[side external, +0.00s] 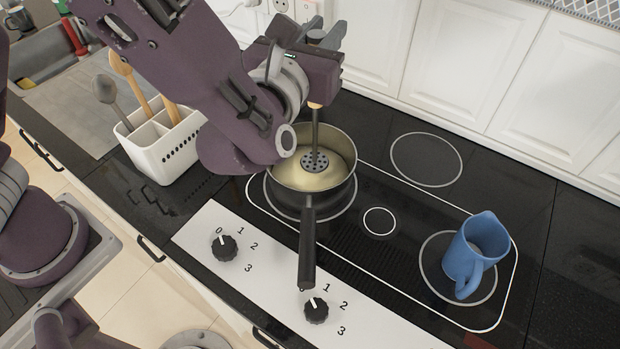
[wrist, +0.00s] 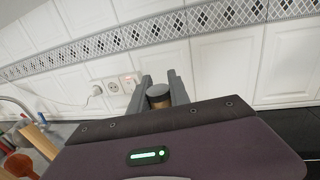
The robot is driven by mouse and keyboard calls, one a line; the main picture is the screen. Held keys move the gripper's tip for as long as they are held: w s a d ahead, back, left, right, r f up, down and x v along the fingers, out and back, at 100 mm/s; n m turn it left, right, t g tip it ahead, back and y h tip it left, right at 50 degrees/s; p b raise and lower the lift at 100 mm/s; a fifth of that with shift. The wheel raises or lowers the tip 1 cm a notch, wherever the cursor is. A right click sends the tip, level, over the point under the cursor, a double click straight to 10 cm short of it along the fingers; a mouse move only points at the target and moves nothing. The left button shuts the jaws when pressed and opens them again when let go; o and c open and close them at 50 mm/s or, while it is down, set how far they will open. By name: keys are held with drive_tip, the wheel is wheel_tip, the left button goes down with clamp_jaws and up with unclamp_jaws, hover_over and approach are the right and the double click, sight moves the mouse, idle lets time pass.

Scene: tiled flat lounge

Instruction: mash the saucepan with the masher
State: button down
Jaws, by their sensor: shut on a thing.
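The saucepan (side external: 345,185) stands on the left cooking ring of the hob, its black handle pointing toward the front control panel. Pale yellowish food (side external: 328,177) lies inside it. The masher (side external: 316,128) stands about upright in the pan, its perforated round head at the food; how far it presses in I cannot tell. My gripper (side external: 325,40) is above the pan, shut on the masher's handle. In the wrist view the top of the masher's handle (wrist: 158,93) shows between the two fingers of my gripper (wrist: 160,88).
A blue jug (side external: 466,262) stands on the right front ring. A white utensil holder (side external: 163,150) with spoons stands left of the pan. White cabinet doors or wall panels (side external: 465,65) bound the back. The back right ring (side external: 426,160) is bare.

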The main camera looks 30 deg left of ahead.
drive_tip(key=shift+w+a, duration=0.45)
drive_tip(key=shift+w, duration=0.1)
wheel_tip(320, 180, up, 12)
idle(0.6)
idle(0.7)
